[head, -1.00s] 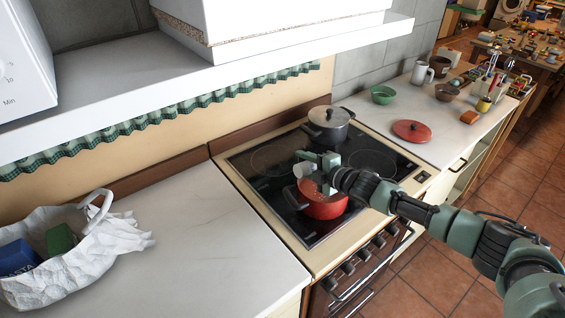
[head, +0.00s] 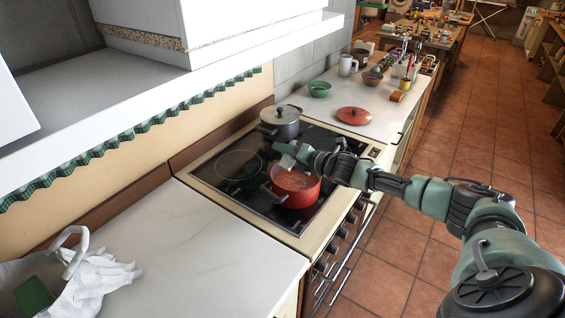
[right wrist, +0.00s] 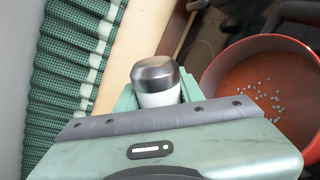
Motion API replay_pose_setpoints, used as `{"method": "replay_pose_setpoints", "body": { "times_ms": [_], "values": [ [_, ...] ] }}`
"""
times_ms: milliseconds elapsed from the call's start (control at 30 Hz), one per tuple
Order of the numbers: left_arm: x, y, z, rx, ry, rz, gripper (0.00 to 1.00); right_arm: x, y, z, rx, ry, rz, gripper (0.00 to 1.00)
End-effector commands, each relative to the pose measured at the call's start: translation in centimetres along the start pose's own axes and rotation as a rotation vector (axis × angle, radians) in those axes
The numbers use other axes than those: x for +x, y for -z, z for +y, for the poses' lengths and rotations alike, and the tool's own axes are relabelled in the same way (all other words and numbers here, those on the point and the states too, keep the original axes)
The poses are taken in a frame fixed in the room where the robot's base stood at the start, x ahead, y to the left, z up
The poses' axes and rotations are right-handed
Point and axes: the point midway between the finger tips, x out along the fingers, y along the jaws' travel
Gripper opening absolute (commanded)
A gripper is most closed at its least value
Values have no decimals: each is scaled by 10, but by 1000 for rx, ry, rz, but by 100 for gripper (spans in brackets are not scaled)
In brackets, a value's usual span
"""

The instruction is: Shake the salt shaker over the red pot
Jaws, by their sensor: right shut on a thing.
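The red pot (head: 307,194) stands open on the front of the black glass cooktop, with red-brown contents. The right wrist view shows the pot (right wrist: 222,72) at the right, with several small pale grains on the surface inside. My right gripper (head: 292,151) is shut on the salt shaker (head: 287,162), held above the pot's back left rim. In the right wrist view the shaker (right wrist: 156,80) shows its metal cap and white body between the fingers; its lower part is hidden. My left gripper is not in view.
A grey lidded pot (head: 280,122) stands behind the red pot on the cooktop (head: 222,190). A red lid (head: 357,116), a green bowl (head: 319,89) and a mug (head: 347,65) are on the far counter.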

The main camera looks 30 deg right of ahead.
Motion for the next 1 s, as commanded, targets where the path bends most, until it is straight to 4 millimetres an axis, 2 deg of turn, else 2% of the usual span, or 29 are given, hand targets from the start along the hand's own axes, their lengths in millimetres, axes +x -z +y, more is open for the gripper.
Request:
{"method": "replay_pose_setpoints", "body": {
  "times_ms": [33, 333, 600, 800, 1000],
  "values": [
    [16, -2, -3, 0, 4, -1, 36, 1, 3, -6, -42, -1, -14, 0],
    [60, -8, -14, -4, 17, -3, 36, 2, -5, -5, -261, -1, -84, 0],
    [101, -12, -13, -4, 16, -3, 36, 0, -26, 0, -573, -1, -186, 0],
    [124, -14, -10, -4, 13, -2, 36, -2, -40, 6, -778, 0, -252, 0],
    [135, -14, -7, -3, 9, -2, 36, -3, -49, 10, -897, 0, -289, 0]
  ]
}}
